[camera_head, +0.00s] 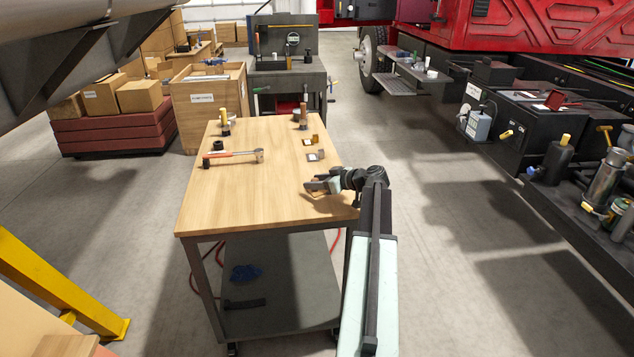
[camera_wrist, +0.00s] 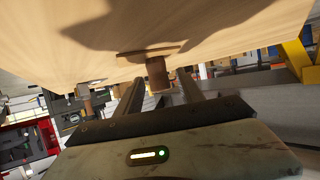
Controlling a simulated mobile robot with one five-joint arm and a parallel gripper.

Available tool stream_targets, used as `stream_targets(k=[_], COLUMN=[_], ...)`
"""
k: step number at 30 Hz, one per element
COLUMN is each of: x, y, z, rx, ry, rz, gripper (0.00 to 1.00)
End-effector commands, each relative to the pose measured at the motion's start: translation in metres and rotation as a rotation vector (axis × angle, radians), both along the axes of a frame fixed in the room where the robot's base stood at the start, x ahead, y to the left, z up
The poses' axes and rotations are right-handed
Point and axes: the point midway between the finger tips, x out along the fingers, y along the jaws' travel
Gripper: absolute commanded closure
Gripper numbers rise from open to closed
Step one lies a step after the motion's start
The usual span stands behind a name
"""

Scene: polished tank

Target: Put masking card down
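A small brown card-like plate with a block-shaped grip (camera_wrist: 158,74) shows in the wrist view, against the wooden tabletop; I take it for the masking card. In the head view brown edges of it (camera_head: 318,193) show under my gripper (camera_head: 321,186), low over the table's near right corner. In the wrist view the two fingers (camera_wrist: 160,78) stand on either side of the block, with what look like narrow gaps. The gripper looks open around it. Whether the plate lies fully flat on the wood is hard to tell.
The wooden table (camera_head: 225,195) holds an orange-handled tool (camera_head: 235,154), two small pieces with pale squares (camera_head: 315,156) along its right side and several upright items at its far end. Its near left part is clear. A workbench (camera_head: 287,80) and wooden crate (camera_head: 210,105) stand behind.

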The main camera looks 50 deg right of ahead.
Motion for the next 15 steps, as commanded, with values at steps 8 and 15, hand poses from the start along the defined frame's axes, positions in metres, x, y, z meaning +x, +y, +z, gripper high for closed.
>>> stream_targets(k=[8,15], x=[0.000,-0.047], y=[0.000,-0.006], z=[0.006,0.028], rx=[0.000,0.000], ry=[0.000,0.000], rz=[0.001,-0.003], gripper=[0.55,0.55])
